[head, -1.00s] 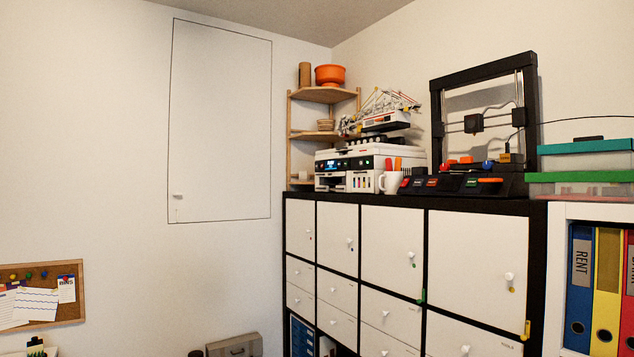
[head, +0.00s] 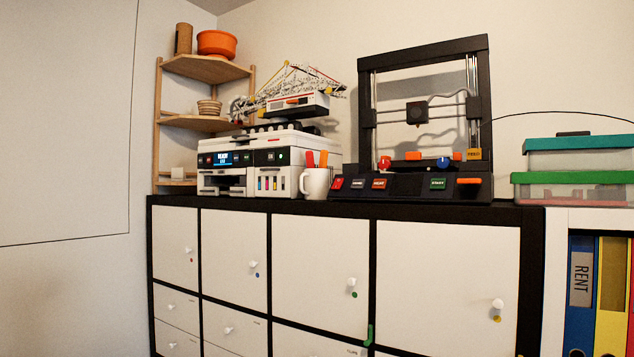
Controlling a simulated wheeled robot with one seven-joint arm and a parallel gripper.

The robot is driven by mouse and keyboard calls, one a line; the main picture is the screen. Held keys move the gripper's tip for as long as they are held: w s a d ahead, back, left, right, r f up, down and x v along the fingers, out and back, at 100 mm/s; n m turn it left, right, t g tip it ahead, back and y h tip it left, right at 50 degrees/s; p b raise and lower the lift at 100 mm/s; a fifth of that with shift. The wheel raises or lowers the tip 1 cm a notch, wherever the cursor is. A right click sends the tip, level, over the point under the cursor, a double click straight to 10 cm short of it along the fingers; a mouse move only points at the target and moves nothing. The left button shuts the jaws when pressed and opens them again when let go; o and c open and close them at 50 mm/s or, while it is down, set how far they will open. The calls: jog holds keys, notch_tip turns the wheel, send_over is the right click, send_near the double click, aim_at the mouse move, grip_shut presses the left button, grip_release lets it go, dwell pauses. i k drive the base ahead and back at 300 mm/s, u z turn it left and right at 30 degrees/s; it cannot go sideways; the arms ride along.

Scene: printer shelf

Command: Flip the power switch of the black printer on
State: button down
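The black printer (head: 483,120) is an open-frame machine with a tall gantry, standing on top of the shelf unit in the head view. Its front base carries a row of controls: a red one (head: 337,184) at the left end, a grey one (head: 357,184), a red button (head: 379,184), a green button marked START (head: 438,184) and an orange bar (head: 469,181) at the right. I cannot tell which is the power switch or its position. My gripper is not in view.
A white mug (head: 315,184) stands between the printers. Stacked boxes (head: 575,187) stand at the right. The shelf unit's white doors (head: 446,290) are shut.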

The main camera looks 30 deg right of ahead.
aim_at(338, 182)
jog(key=z, duration=0.9)
jog(key=i, duration=0.85)
jog(key=z, duration=1)
